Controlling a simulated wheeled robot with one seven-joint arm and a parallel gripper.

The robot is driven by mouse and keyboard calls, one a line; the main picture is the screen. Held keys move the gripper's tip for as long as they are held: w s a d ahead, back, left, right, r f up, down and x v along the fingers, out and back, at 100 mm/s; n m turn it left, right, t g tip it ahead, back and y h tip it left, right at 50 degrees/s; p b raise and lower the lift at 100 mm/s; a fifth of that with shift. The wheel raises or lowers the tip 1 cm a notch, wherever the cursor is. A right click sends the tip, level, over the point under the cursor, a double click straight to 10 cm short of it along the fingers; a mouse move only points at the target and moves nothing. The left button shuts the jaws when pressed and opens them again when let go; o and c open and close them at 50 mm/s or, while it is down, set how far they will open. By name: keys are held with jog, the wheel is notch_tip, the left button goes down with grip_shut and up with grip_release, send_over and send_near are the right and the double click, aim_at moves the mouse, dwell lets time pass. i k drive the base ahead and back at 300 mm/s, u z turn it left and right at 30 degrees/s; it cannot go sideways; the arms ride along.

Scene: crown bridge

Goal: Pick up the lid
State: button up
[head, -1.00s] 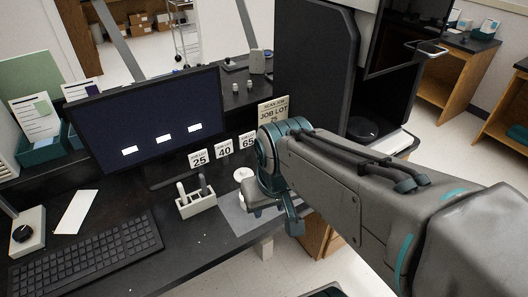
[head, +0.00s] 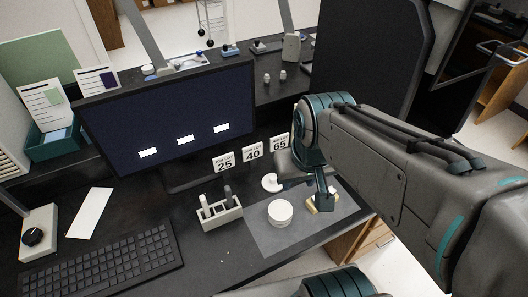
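A short round white piece (head: 280,212) with a flat top lies on the grey mat (head: 270,238). A second, smaller white round piece (head: 271,182) sits behind it, close to my gripper's left side. I cannot tell for sure which of them is the lid. My gripper (head: 318,200) points down over the right part of the mat, to the right of both white pieces. A small yellowish block (head: 323,203) shows at its tip; I cannot tell whether they touch. My arm hides part of this area, and the finger gap is not clear.
A light holder (head: 220,215) with upright tools stands left of the mat. Number cards (head: 252,153) stand behind the white pieces, beside a monitor (head: 175,125). A keyboard (head: 100,262) lies at the front left. The mat's front part is clear.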

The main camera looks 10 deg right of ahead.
aim_at(269, 183)
jog(key=u, duration=2.7)
jog(key=k, duration=0.9)
jog(key=z, duration=1.8)
jog(key=i, duration=0.5)
jog(key=z, duration=0.05)
